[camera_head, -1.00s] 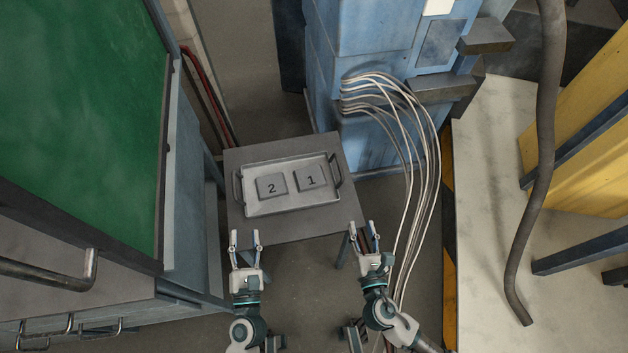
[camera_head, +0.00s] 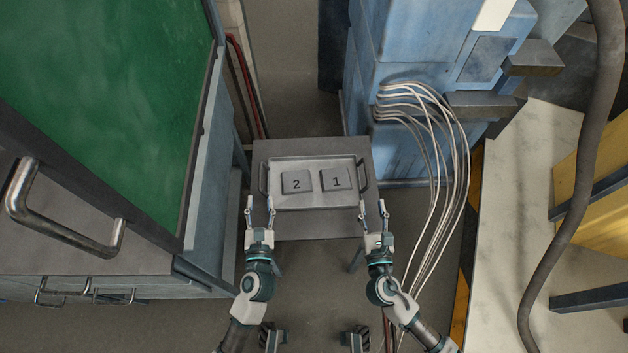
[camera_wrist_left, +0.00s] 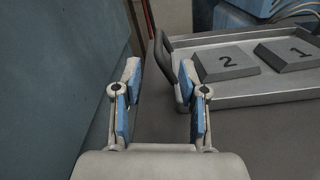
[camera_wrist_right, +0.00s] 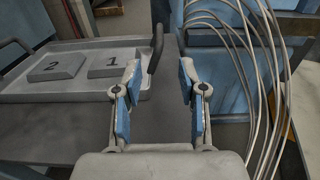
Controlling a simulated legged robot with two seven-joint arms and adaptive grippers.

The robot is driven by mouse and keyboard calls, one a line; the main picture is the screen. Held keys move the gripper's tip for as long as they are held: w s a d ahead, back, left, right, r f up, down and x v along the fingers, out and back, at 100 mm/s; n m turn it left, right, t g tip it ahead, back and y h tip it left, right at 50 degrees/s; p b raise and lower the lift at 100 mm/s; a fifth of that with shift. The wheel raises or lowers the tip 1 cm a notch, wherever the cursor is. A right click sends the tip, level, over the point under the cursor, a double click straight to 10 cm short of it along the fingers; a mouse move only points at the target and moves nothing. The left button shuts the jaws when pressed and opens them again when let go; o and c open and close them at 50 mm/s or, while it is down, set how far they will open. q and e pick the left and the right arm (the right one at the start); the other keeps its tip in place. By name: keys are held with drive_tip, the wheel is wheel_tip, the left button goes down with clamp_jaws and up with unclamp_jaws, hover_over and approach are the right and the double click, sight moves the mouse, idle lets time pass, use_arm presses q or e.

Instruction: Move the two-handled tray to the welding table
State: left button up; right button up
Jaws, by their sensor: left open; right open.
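The grey two-handled tray (camera_head: 316,204) lies flat on a small dark table (camera_head: 312,151). It holds two plates, one marked 2 (camera_head: 297,182) and one marked 1 (camera_head: 335,180). Its left handle (camera_wrist_left: 165,58) and right handle (camera_wrist_right: 157,50) stand up at its two ends. My left gripper (camera_head: 260,204) is open and empty, just in front of the left handle. My right gripper (camera_head: 372,207) is open and empty, just in front of the right handle. Neither gripper touches a handle. I cannot tell which surface is the welding table.
A cabinet with a green top panel (camera_head: 100,90) stands close on the left. A blue machine (camera_head: 395,55) stands behind on the right, with pale cables (camera_head: 462,170) hanging down near my right arm. A pale surface (camera_head: 510,220) with a thick hose (camera_head: 590,180) lies further right.

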sight(261, 167)
use_arm(q)
drive_tip(key=w, duration=0.7)
drive_tip(key=w+a, duration=0.1)
drive_tip(key=w, duration=0.2)
drive_tip(key=shift+w, duration=0.2)
use_arm(e)
drive_tip(key=w, duration=0.7)
drive_tip(key=w+a, duration=0.1)
drive_tip(key=w, duration=0.2)
drive_tip(key=shift+w, duration=0.2)
use_arm(q)
drive_tip(key=shift+c, duration=0.2)
use_arm(e)
drive_tip(key=shift+c, duration=0.2)
use_arm(q)
clamp_jaws()
use_arm(e)
clamp_jaws()
